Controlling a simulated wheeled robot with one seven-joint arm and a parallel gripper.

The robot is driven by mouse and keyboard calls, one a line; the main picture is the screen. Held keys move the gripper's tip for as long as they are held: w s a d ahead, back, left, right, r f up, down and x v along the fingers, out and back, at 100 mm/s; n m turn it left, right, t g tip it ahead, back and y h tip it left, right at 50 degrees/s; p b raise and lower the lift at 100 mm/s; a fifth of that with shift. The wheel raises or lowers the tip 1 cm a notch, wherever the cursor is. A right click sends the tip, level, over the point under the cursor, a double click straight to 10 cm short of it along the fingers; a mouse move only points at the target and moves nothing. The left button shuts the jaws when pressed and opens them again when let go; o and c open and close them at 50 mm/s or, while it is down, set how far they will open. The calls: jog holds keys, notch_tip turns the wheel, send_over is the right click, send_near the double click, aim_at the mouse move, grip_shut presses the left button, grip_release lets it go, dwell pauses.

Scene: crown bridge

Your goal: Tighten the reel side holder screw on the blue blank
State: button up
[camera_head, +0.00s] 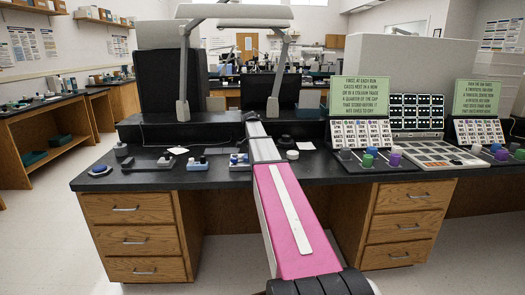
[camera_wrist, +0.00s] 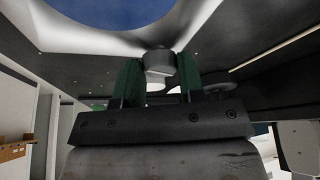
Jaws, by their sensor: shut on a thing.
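In the wrist view, the two green fingers of my gripper (camera_wrist: 157,80) are closed around a small grey round-headed piece (camera_wrist: 158,62), likely the screw. It meets the edge of a dark, glossy part. A large blue round surface (camera_wrist: 110,12) fills the top of that view, just beyond the grey piece; it may be the blue blank. In the head view, my arm reaches forward over the bench, and its far end hides what my gripper holds. Small blue-and-grey pieces (camera_head: 199,163) stand on the bench left of my arm. I cannot tell whether any thread is engaged.
The black bench top (camera_head: 150,180) holds a blue-topped piece (camera_head: 100,170) at left and a white round piece (camera_head: 293,155) right of my arm. Green signs (camera_head: 360,96), a tile board (camera_head: 439,155) and coloured cylinders (camera_head: 393,159) crowd the right. Lamp posts (camera_head: 184,75) rise behind.

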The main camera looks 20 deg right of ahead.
dwell(0.3)
jog(key=o, duration=0.9)
jog(key=v, duration=1)
jog(key=shift+a+r, duration=0.1)
jog(key=shift+r, duration=0.3)
